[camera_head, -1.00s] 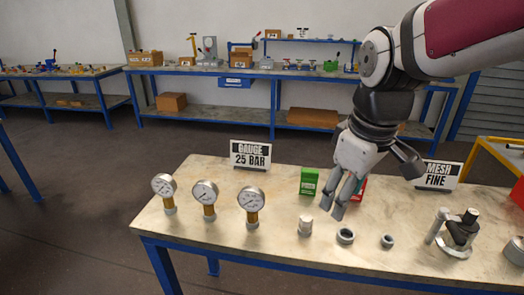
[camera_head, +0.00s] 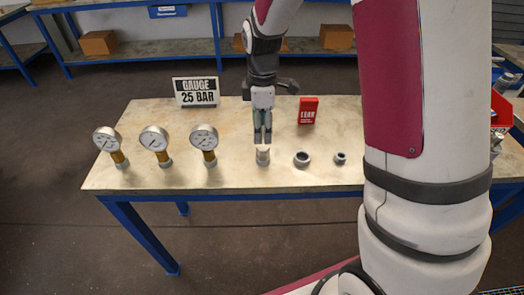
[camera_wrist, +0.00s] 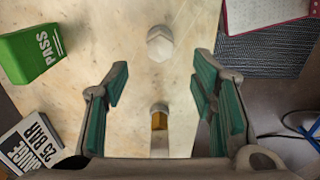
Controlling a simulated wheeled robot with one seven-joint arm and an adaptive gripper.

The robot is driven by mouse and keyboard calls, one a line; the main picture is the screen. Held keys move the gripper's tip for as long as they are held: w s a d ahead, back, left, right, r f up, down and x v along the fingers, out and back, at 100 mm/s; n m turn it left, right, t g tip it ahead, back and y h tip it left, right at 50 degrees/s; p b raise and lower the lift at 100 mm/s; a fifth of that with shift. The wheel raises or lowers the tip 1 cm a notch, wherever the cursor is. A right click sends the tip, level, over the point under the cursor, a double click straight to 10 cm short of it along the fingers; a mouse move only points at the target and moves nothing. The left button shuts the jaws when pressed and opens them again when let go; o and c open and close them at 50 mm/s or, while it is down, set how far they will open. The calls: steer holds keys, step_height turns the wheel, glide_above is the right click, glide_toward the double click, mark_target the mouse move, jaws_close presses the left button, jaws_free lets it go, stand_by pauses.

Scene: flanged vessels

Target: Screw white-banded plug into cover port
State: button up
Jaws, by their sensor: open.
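In the wrist view a pale hexagonal top (camera_wrist: 160,43), likely the same plug, lies beyond the fingertips. My gripper (camera_head: 262,139) points down just above the plug in the head view. In the wrist view my gripper (camera_wrist: 158,82) is open, with green-padded fingers apart and nothing between them. The cover port cannot be made out; my arm hides the bench's right part.
Three gauges (camera_head: 155,142) stand left of the plug.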

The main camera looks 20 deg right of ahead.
mark_target(263, 147)
steer(key=shift+f+p, duration=0.3)
steer(key=shift+f, duration=4.1)
jaws_close()
